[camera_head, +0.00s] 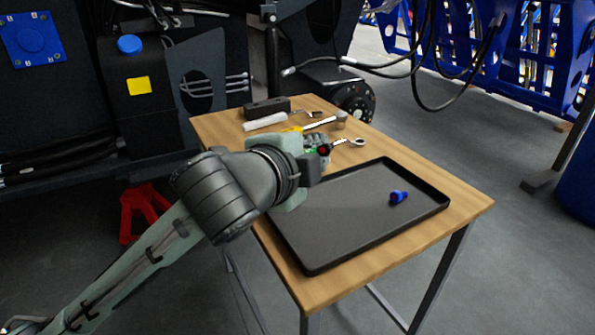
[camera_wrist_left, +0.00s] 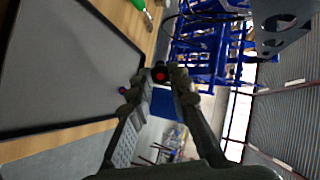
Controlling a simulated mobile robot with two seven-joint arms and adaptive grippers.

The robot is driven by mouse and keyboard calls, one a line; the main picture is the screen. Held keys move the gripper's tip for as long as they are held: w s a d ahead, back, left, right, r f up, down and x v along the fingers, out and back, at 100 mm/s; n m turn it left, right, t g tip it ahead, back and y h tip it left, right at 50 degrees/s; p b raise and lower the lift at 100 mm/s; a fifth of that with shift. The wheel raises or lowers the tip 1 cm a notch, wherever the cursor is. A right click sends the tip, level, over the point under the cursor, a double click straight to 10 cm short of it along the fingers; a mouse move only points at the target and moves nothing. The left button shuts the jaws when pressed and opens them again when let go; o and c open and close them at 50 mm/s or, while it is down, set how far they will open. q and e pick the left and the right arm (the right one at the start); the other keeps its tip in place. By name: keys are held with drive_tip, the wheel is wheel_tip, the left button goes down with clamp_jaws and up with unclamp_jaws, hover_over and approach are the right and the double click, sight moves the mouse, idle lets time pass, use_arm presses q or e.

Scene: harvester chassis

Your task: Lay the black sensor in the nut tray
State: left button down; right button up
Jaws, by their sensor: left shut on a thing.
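The black sensor (camera_wrist_left: 160,75), small with a red face, sits between the fingertips of my left gripper (camera_wrist_left: 159,79) in the left wrist view. In the head view the left gripper (camera_head: 316,154) is partly hidden by its own wrist, and the sensor (camera_head: 324,151) shows as a dark bit with red at its tip. The gripper is shut on the sensor and is over the far left side of the nut tray, a shallow dark tray (camera_head: 345,205). The tray (camera_wrist_left: 60,70) fills the left of the wrist view. My right gripper is not in view.
A blue-headed piece (camera_head: 398,197) lies in the tray's right part. Behind the tray on the wooden table (camera_head: 225,124) lie a black block (camera_head: 266,106), a white cylinder (camera_head: 264,122), a wrench (camera_head: 350,142) and other tools. Most of the tray floor is bare.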

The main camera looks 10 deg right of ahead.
use_arm(q)
drive_tip(key=a+f, duration=0.1)
drive_tip(key=a+f+m+y, duration=0.1)
drive_tip(key=a+f+y, duration=0.1)
drive_tip(key=shift+s+m+g, duration=0.3)
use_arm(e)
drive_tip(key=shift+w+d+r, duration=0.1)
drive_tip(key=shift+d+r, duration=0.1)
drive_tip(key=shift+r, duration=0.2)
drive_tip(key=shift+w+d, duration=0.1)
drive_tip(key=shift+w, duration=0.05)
